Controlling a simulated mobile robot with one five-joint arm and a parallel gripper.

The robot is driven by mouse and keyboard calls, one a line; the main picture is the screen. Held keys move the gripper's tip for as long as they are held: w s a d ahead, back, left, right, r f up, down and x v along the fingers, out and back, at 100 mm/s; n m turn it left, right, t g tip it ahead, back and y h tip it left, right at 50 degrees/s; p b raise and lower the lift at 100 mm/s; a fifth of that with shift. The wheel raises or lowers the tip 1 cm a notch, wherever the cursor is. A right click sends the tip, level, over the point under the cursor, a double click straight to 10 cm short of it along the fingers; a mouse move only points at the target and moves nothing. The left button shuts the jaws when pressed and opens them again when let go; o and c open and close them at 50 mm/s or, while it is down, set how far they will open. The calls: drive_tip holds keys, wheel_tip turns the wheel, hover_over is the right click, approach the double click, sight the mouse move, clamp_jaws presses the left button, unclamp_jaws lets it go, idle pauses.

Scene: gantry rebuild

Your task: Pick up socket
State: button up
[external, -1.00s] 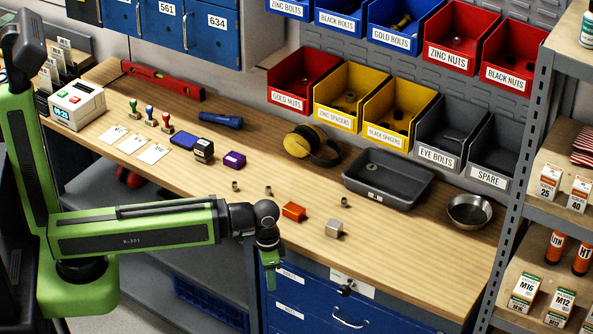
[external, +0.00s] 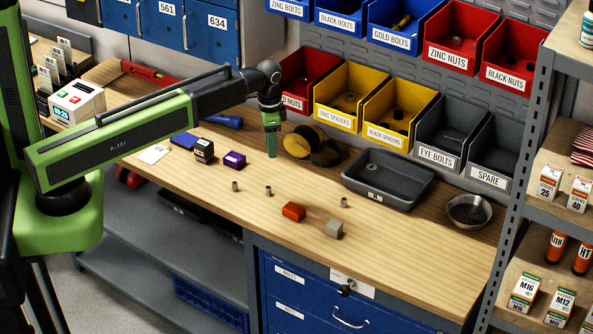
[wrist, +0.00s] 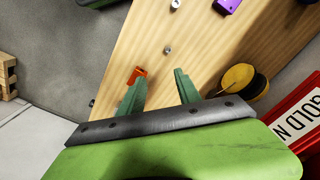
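Several small grey metal sockets stand apart on the wooden bench: one (external: 235,186) near the purple block, one (external: 268,190) to its right, and one (external: 344,202) further right beside the tray. Two sockets show in the wrist view, one ahead of my fingers (wrist: 167,50) and one at the top edge (wrist: 175,4). My gripper (external: 271,152) hangs above the back of the bench, left of the yellow earmuffs, and points down. In the wrist view its green fingers (wrist: 158,76) are spread with nothing between them.
Yellow earmuffs (external: 303,142), a dark tray (external: 388,192) and a metal bowl (external: 469,211) stand toward the back. Bins line the wall. The bench around the sockets is mostly clear.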

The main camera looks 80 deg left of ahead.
drive_tip(key=a, duration=0.2)
drive_tip(key=b, duration=1.2)
hover_over(268, 194)
drive_tip(key=f, duration=1.2)
drive_tip(key=shift+w+a+f, duration=0.15)
drive_tip(key=shift+w+f, duration=0.1)
drive_tip(key=shift+w, duration=0.1)
drive_tip(key=f+b, duration=0.1)
drive_tip(key=b, duration=0.1)
drive_tip(key=f+b, duration=0.1)
drive_tip(key=f, duration=0.1)
drive_tip(key=f+b, duration=0.2)
drive_tip(key=shift+s+a+f+b, duration=0.15)
drive_tip(key=shift+s+a+b, duration=0.1)
drive_tip(key=shift+b, duration=0.1)
drive_tip(key=shift+r, duration=0.2)
clamp_jaws()
